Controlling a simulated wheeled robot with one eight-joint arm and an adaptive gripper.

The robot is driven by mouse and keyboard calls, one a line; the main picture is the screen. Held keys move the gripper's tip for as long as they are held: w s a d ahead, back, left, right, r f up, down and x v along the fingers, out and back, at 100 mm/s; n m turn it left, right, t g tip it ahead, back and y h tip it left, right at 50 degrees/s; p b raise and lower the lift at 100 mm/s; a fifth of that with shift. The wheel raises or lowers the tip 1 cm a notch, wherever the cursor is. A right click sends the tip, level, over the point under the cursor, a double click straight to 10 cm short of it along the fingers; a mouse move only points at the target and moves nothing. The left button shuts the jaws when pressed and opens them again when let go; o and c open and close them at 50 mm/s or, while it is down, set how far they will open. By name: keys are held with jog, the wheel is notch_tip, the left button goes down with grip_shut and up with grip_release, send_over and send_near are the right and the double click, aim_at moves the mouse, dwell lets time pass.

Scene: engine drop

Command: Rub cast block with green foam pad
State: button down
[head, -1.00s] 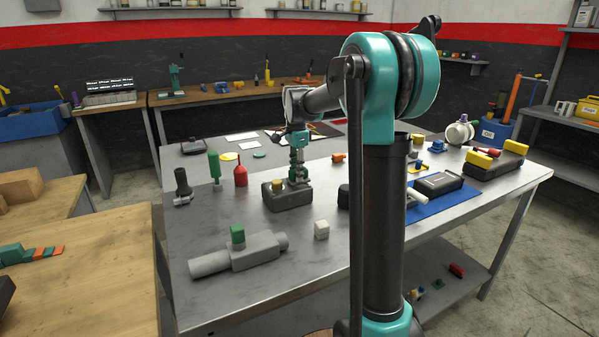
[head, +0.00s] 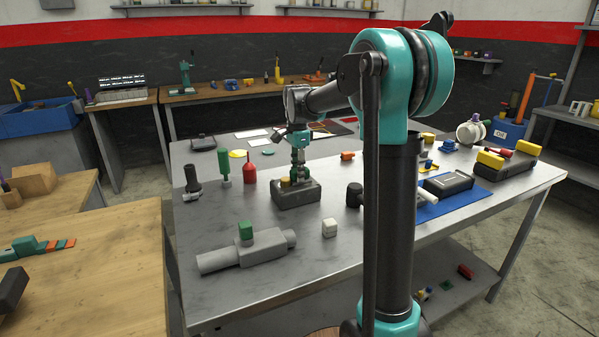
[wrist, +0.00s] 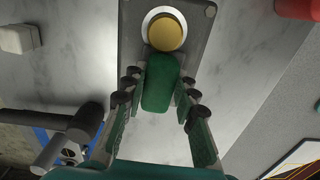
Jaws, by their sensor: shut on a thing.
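The cast block (head: 297,197) is a dark grey block with a yellow round cap, lying on the metal workbench. In the wrist view the block (wrist: 200,35) is at the top, with the yellow cap (wrist: 166,33) in a pale ring. My gripper (head: 299,180) is over the block, beside the cap. In the wrist view my gripper (wrist: 160,92) is shut on the green foam pad (wrist: 160,78). The pad's far end overlaps the block close to the cap. Whether the pad touches the block is unclear. The pad is mostly hidden in the head view.
A grey casting (head: 245,254) with a green cube (head: 246,230) lies in front. A white cube (head: 329,228), a black mallet (head: 354,193) and a red bottle (head: 249,166) stand around the block. Bare bench (head: 300,262) lies towards the front.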

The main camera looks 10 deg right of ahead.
jog(key=shift+s+a, duration=0.1)
jog(key=shift+a, duration=0.2)
jog(key=shift+w+d+r, duration=0.15)
jog(key=shift+w+d, duration=0.05)
jog(key=shift+d, duration=0.35)
jog(key=shift+w+d, duration=0.2)
jog(key=shift+d, duration=0.45)
jog(key=shift+w+d, duration=0.25)
jog(key=shift+d, duration=0.35)
jog(key=shift+w+d, duration=0.2)
jog(key=shift+d, duration=0.45)
jog(key=shift+a, duration=0.1)
jog(key=shift+s+a, duration=0.3)
jog(key=shift+a, duration=0.5)
jog(key=shift+s+a, duration=0.3)
jog(key=shift+a, duration=0.45)
jog(key=shift+s+a, duration=0.2)
jog(key=shift+a, duration=0.6)
jog(key=shift+a, duration=0.1)
